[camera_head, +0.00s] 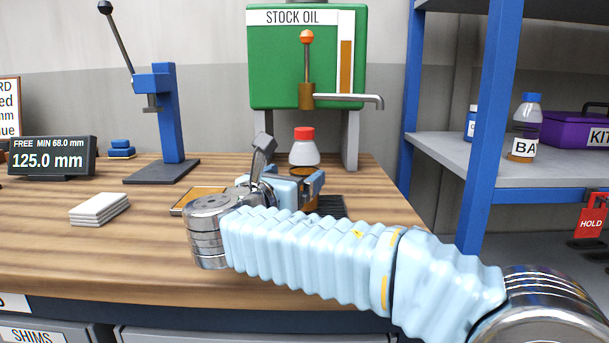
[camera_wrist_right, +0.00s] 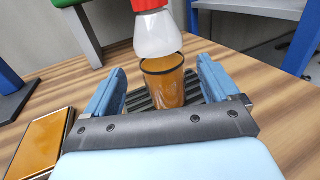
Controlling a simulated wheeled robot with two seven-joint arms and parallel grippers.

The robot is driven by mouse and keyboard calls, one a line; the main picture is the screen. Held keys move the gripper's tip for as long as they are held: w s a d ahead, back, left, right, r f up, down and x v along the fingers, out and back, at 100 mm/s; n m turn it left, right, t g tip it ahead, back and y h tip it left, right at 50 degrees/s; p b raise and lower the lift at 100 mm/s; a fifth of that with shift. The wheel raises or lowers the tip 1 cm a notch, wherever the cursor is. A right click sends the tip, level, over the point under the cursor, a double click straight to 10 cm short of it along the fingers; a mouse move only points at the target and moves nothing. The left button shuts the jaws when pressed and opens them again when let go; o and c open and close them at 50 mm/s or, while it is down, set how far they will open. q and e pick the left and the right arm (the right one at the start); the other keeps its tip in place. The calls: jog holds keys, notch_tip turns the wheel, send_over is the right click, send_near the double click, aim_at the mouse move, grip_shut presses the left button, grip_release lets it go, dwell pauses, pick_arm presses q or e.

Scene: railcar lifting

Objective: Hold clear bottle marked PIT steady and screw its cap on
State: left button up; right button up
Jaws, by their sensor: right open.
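A clear bottle (camera_head: 304,156) with a red cap (camera_head: 304,133) stands on the workbench below the green tank. The wrist view shows its pale upper part (camera_wrist_right: 157,38), with an amber part with a dark ring (camera_wrist_right: 163,84) below. No PIT marking shows. The red cap (camera_wrist_right: 148,4) sits on top, cut by that view's upper edge; I cannot tell how tight it is. My right gripper (camera_head: 296,181) is open at the bottle, partly hidden by my own arm. In the wrist view its blue fingers (camera_wrist_right: 160,88) stand on either side of the amber part. My left gripper is not in view.
A dark grated mat (camera_wrist_right: 138,100) lies under the bottle. The green STOCK OIL tank (camera_head: 276,60) has a spout (camera_head: 350,100) above right. A blue press (camera_head: 168,115), white plates (camera_head: 99,208) and a display (camera_head: 50,158) stand left. A blue-framed shelf (camera_head: 484,150) is right.

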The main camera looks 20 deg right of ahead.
aim_at(301, 156)
jog(key=shift+w+d, duration=0.1)
jog(key=shift+f+x, duration=0.15)
jog(key=shift+x, duration=1.15)
jog(key=shift+f+x, duration=0.15)
jog(key=shift+x, duration=1.15)
jog(key=shift+c, duration=0.3)
jog(key=c, duration=1.2)
jog(key=shift+s+r+p, duration=0.15)
jog(key=shift+r+p, duration=0.15)
jog(key=shift+r, duration=0.65)
jog(key=shift+s+r+p, duration=0.15)
jog(key=shift+r+p, duration=0.15)
jog(key=shift+r, duration=0.7)
jog(key=shift+c, duration=0.2)
jog(key=s+r, duration=0.9)
jog(key=s, duration=0.4)
jog(key=shift+s, duration=0.25)
